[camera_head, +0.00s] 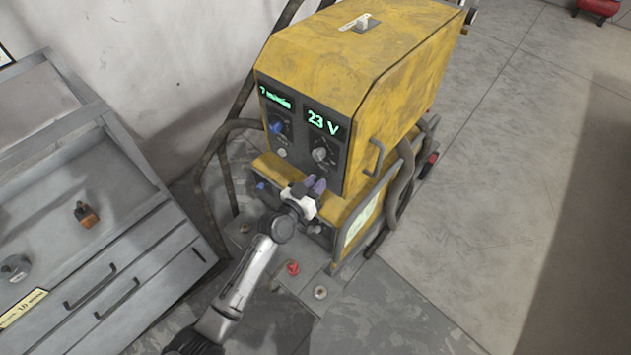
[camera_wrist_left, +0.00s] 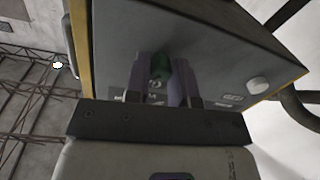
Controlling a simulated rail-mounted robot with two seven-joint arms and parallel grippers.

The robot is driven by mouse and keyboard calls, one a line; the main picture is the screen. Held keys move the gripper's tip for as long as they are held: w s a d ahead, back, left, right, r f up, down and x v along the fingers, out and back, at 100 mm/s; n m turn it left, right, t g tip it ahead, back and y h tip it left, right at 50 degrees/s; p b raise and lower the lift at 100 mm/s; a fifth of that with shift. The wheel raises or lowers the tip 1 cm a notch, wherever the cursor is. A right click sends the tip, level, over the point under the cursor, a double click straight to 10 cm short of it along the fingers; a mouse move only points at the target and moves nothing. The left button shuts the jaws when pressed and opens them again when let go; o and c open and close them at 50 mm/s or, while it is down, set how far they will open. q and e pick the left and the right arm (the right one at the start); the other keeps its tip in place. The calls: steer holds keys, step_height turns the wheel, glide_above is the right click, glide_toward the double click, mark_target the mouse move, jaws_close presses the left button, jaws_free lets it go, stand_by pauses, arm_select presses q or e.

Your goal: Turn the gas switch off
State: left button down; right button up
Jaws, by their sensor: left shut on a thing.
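The yellow machine (camera_head: 365,55) has a dark front panel with lit green readouts. My left gripper (camera_head: 314,186) reaches the lower part of this panel, with purple fingertips. In the left wrist view the gripper (camera_wrist_left: 161,78) is shut on a small dark green switch (camera_wrist_left: 159,67) that sits between its two fingers. Printed marks show on the panel around it, too blurred to read. In the head view the fingers hide the green switch. I cannot tell its exact turn angle. My right gripper is not in view.
A blue knob (camera_head: 277,127), a small white knob (camera_head: 282,153) and a larger grey knob (camera_head: 320,155) sit above the gripper. A side handle (camera_head: 375,158) and hoses (camera_head: 405,175) flank the machine. A grey drawer cabinet (camera_head: 140,270) stands left.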

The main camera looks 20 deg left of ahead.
arm_select(q)
steer(key=n+p, duration=0.1)
steer(key=n, duration=0.5)
steer(key=n+g+h+p, duration=0.1)
steer(key=n, duration=0.6)
steer(key=shift+a+r, duration=0.1)
steer(key=shift+n, duration=0.4)
stand_by(0.4)
steer(key=c, duration=1)
jaws_free()
steer(key=p+v, duration=0.1)
steer(key=v, duration=1.2)
steer(key=shift+s+a+p, duration=0.2)
steer(key=shift+s+p, duration=0.1)
steer(key=shift+p, duration=0.05)
